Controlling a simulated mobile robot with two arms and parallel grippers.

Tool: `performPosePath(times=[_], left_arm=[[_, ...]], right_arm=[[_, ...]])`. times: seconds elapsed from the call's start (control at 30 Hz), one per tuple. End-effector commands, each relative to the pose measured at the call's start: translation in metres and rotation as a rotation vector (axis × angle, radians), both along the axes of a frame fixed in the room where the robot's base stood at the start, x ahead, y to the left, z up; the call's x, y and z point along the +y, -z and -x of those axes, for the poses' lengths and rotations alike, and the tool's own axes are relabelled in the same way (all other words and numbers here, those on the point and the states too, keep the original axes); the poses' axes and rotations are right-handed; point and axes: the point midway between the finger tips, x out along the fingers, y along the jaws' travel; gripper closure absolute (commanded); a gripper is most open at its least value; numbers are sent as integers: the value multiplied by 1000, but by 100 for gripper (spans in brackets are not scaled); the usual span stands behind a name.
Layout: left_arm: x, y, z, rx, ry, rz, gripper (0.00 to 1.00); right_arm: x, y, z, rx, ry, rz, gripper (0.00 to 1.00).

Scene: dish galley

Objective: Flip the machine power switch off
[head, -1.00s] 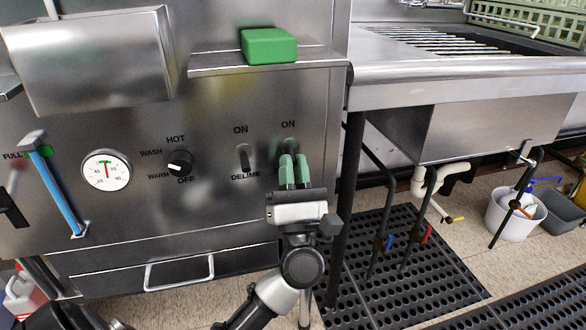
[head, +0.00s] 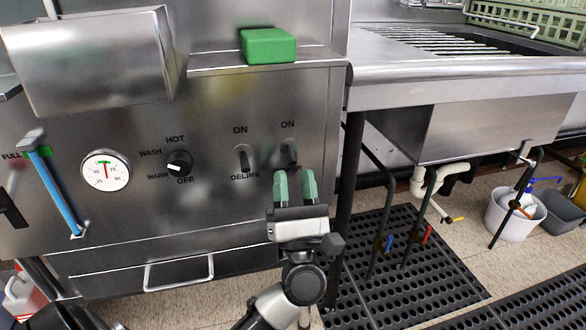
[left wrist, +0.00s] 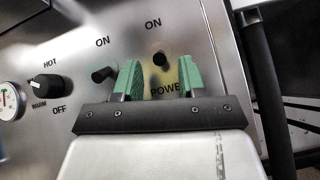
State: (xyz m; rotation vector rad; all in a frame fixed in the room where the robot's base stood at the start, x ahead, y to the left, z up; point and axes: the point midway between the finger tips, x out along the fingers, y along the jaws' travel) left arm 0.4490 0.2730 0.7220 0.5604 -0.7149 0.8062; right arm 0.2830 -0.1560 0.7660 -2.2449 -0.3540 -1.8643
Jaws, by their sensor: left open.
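The power switch (head: 290,154) is a small dark lever on the steel machine front, below the right-hand "ON" label. It also shows in the left wrist view (left wrist: 158,58), above the "POWER" lettering. I cannot tell for sure whether its lever points up or down. My left gripper (head: 295,176), with green fingers, is open and empty just below and in front of the switch. In the left wrist view the gripper's fingertips (left wrist: 158,66) stand apart on either side of the switch, with no contact visible. My right gripper is not in view.
A similar delime switch (head: 244,160) sits close to the left. Further left are the wash knob (head: 179,163) and a round gauge (head: 106,170). A green block (head: 268,46) rests on the ledge above. A dark table leg (head: 350,180) stands just right of the panel.

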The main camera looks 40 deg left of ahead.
Motion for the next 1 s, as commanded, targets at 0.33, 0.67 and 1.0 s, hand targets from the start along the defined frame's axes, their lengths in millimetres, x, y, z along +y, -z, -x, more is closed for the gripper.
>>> performPosePath(times=[0.33,0.67,1.0], left_arm=[[-30,51,32,3,0,0,60],[-37,62,40,0,0,0,60],[-36,61,40,0,0,0,60]], right_arm=[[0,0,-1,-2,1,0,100],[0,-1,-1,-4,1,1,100],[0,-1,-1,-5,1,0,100]])
